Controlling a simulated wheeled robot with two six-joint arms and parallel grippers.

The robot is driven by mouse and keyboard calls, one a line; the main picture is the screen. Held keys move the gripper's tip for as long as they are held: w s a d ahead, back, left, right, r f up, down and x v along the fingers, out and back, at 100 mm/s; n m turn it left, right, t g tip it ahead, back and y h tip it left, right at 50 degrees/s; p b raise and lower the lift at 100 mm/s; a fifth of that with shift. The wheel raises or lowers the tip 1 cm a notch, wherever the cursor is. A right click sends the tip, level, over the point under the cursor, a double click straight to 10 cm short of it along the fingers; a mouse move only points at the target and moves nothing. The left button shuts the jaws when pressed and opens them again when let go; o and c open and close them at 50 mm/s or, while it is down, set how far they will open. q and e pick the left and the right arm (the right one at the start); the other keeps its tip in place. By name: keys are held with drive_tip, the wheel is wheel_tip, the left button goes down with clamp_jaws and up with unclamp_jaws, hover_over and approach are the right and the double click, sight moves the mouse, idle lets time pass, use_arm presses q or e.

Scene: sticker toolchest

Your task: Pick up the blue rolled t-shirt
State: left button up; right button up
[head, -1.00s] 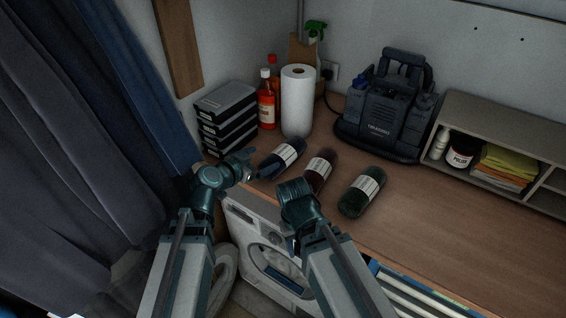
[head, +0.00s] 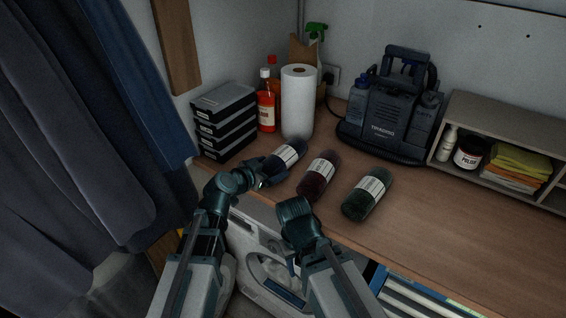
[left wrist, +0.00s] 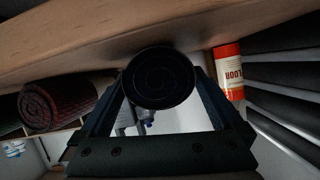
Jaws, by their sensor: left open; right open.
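The blue rolled t-shirt (head: 286,155) is a dark navy roll with a white label band, lying on the wooden worktop. My left gripper (head: 270,176) is open at the near end of this roll. In the left wrist view the roll's dark spiral end (left wrist: 160,78) sits between the open fingers of the left gripper (left wrist: 160,95); I cannot tell whether they touch it. My right gripper (head: 294,210) is open and empty at the worktop's front edge, below the maroon roll; its fingertips are hard to make out.
A maroon roll (head: 318,175) and a green roll (head: 367,193) lie to the right. Black cases (head: 226,120), a red bottle (head: 266,112) and a paper towel roll (head: 298,100) stand behind. The worktop's right part is clear.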

use_arm(q)
drive_tip(key=shift+x, duration=1.2)
drive_tip(key=shift+c, duration=0.6)
drive_tip(key=c, duration=1.1)
drive_tip(key=shift+r, duration=0.1)
wheel_tip(320, 180, up, 10)
drive_tip(key=p, duration=0.9)
drive_tip(key=shift+p, duration=0.4)
